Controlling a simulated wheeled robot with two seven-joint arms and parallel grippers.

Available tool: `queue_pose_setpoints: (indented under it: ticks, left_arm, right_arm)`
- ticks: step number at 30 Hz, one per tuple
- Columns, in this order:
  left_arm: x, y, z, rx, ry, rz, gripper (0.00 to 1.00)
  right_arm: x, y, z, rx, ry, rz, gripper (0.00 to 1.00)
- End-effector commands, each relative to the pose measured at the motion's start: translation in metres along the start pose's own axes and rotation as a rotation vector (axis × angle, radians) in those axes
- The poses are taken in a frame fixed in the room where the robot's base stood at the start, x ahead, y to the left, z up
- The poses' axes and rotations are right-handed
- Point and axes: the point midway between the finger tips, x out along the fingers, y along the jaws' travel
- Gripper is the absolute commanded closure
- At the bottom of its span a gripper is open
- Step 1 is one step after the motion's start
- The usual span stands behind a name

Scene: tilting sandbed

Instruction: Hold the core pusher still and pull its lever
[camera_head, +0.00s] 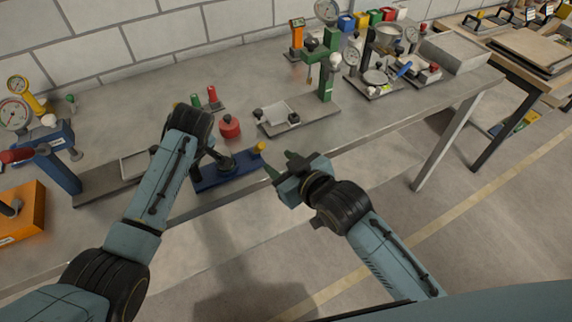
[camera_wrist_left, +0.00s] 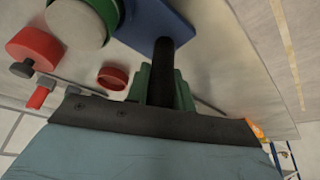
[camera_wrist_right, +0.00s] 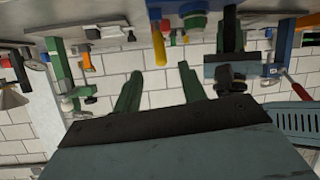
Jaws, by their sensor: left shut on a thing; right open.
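The core pusher is a blue-based device (camera_head: 236,176) at the table's front edge, with a dark upright part and a lever with a yellow knob (camera_head: 261,147). In the left wrist view, the green fingers of my left gripper (camera_wrist_left: 163,82) are shut on a black bar that runs to the blue base (camera_wrist_left: 165,22). In the head view my left wrist hides those fingers. My right gripper (camera_head: 280,163) is open and empty, just right of the yellow knob and apart from it. In the right wrist view the knob (camera_wrist_right: 159,48) shows between and beyond the open fingers (camera_wrist_right: 158,85).
A red round piece (camera_head: 229,127) stands behind the core pusher. A grey fixture plate (camera_head: 301,116) with a green stand (camera_head: 328,75) is behind right. A blue gauge press (camera_head: 57,160) and an orange block (camera_head: 22,215) are left. The floor before the table is clear.

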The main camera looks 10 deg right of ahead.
Motion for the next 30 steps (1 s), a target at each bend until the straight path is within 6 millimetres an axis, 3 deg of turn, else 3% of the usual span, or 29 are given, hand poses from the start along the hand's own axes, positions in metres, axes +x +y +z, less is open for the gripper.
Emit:
queue_pose_setpoints:
  ticks: [6,14,15,20,30]
  left_arm:
    - [-0.0005,0.0002,-0.0006,0.0,0.001,0.001,1.0]
    - [-0.0005,0.0002,-0.0007,0.0,0.001,0.001,1.0]
    - [-0.0004,0.0001,-0.0007,0.0,0.001,0.0,0.72]
    - [-0.0003,0.0001,-0.0005,0.0,0.001,0.0,0.51]
    - [-0.0044,0.0005,-0.0002,0.0,0.001,0.001,0.51]
  right_arm:
    - [-0.0138,0.0001,0.0002,0.0,0.0,0.0,0.59]
    - [-0.0144,0.0001,-0.0001,0.0,0.0,0.0,0.59]
    - [-0.0144,0.0001,-0.0001,0.0,0.0,0.0,0.59]
    - [-0.0142,0.0,-0.0001,0.0,0.0,0.0,0.59]
    - [-0.0141,0.0,-0.0002,0.0,0.0,0.0,0.59]
